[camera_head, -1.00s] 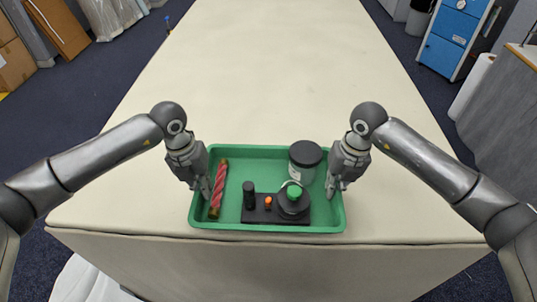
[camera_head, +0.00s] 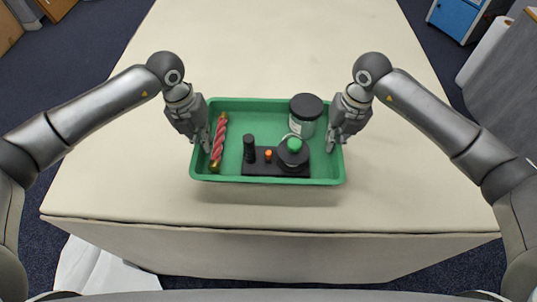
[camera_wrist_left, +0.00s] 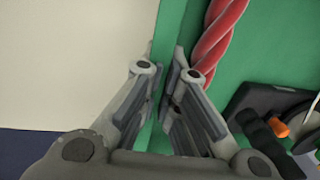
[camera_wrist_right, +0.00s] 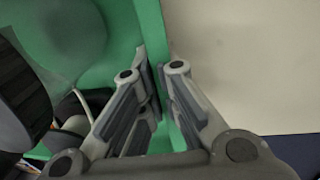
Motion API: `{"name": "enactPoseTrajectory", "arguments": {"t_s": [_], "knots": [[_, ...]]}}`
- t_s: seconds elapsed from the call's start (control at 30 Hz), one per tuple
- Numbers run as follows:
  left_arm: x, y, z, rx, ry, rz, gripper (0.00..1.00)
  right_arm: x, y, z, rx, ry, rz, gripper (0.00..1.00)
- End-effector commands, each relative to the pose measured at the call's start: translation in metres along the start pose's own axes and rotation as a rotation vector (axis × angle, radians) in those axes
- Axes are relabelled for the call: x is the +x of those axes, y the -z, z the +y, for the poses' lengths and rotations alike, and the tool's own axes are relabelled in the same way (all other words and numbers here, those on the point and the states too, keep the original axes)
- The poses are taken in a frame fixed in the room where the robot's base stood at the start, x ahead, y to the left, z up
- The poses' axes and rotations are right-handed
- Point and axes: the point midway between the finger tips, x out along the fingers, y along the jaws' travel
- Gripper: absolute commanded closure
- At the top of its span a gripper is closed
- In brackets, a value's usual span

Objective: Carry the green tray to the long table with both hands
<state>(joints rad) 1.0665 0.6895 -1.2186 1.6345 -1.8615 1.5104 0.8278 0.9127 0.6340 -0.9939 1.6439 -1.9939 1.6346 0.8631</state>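The green tray (camera_head: 262,122) is over the near part of the long table (camera_head: 275,50), inside its front edge. Whether it touches the cloth is unclear; a faint shadow shows below its front. My left gripper (camera_head: 206,146) is shut on the tray's left wall, with a finger on each side in the left wrist view (camera_wrist_left: 167,75). My right gripper (camera_head: 332,146) is shut on the right wall, which also shows between its fingers in the right wrist view (camera_wrist_right: 157,80). The tray looks level.
The table behind the tray is clear. A blue cabinet (camera_head: 459,17) stands at the back right.

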Motion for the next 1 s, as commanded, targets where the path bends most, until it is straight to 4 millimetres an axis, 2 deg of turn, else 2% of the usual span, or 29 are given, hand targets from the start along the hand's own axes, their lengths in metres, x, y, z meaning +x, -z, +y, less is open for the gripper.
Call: {"name": "enactPoseTrajectory", "arguments": {"t_s": [0.27, 1.0], "knots": [[0.006, -0.001, 0.002, -0.002, -0.002, -0.001, 1.00, 0.006, -0.001, -0.002, 0.002, 0.002, -0.001, 1.00], [0.039, -0.001, 0.007, -0.002, -0.002, -0.002, 1.00, 0.039, -0.001, -0.006, 0.002, 0.002, -0.002, 1.00]]}}
